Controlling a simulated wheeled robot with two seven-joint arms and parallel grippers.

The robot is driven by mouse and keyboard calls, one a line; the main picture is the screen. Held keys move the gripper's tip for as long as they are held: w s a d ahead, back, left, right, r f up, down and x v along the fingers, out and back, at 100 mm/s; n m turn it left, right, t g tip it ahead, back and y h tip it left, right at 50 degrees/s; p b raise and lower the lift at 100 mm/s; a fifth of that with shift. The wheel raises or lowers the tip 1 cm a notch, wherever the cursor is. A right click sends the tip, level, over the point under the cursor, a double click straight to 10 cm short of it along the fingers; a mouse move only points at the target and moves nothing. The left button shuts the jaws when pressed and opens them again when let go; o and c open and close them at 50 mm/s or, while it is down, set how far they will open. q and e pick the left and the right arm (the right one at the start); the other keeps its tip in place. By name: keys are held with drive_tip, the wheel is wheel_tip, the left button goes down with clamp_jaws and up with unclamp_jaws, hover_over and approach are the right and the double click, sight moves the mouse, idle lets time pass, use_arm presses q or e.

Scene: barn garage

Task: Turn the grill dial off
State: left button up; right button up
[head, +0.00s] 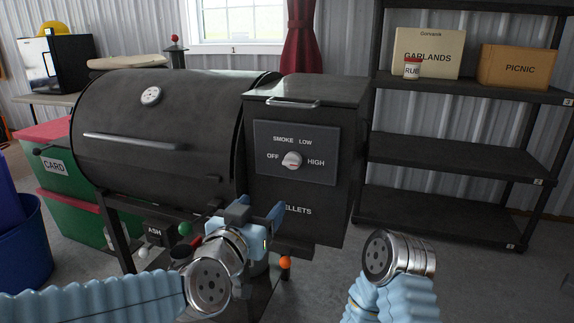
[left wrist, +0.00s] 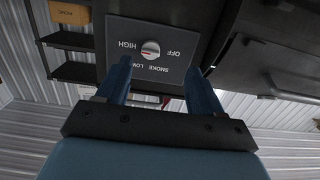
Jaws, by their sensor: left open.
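In the left wrist view, which is upside down, the dial (left wrist: 150,50) shows beyond and between the fingertips. My left gripper (head: 252,213) is open and empty, in front of and below the dial, apart from it. Its two blue fingers also show in the left wrist view (left wrist: 154,76). Of my right arm only the forearm end shows; its gripper is out of view.
The black grill barrel (head: 165,135) with its long handle stands left of the pellet box (head: 300,92). Coloured balls hang below the grill near my left gripper. A dark shelf (head: 450,148) with boxes stands to the right.

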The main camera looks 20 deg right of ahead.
sight(290, 164)
use_arm(q)
drive_tip(key=shift+t+h, duration=0.3)
drive_tip(key=r+x, duration=0.1)
drive_tip(key=x, duration=0.3)
drive_tip(key=r+p+x, duration=0.1)
drive_tip(key=x, duration=0.3)
drive_tip(key=d+r+p+x, duration=0.1)
drive_tip(key=x, duration=0.4)
drive_tip(key=shift+s, duration=0.25)
drive_tip(key=c, duration=1)
